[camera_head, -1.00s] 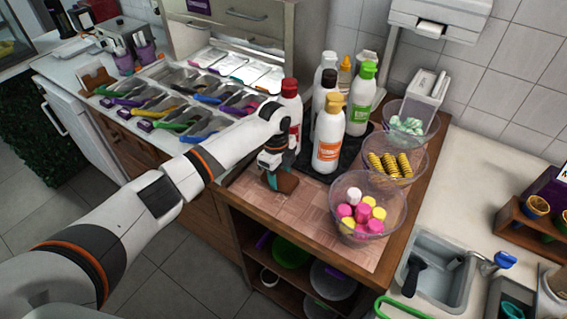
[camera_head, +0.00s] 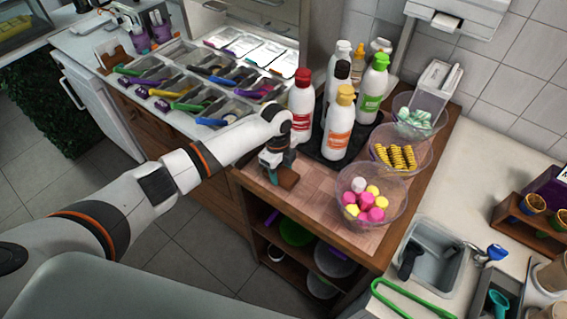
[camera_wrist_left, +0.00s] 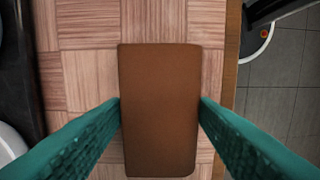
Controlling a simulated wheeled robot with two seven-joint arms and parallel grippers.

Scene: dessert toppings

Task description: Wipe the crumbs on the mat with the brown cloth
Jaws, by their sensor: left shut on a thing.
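The brown cloth (camera_wrist_left: 158,112) is a flat, block-like brown piece. My left gripper (camera_wrist_left: 159,108) is shut on it, one green finger on each side, over the wood-patterned mat (camera_wrist_left: 85,80). In the head view my left gripper (camera_head: 272,172) is near the left front part of the mat (camera_head: 318,196), and the cloth (camera_head: 288,180) shows beside the fingers. I cannot tell whether the cloth presses on the mat. I cannot make out any crumbs in either view. My right gripper is not in view.
Several bottles, such as the orange-labelled bottle (camera_head: 338,125), stand on a dark tray behind the mat. A bowl of pink and yellow sweets (camera_head: 385,207) stands on the right. The counter's wooden edge (camera_wrist_left: 231,70) runs close beside the cloth, with floor beyond.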

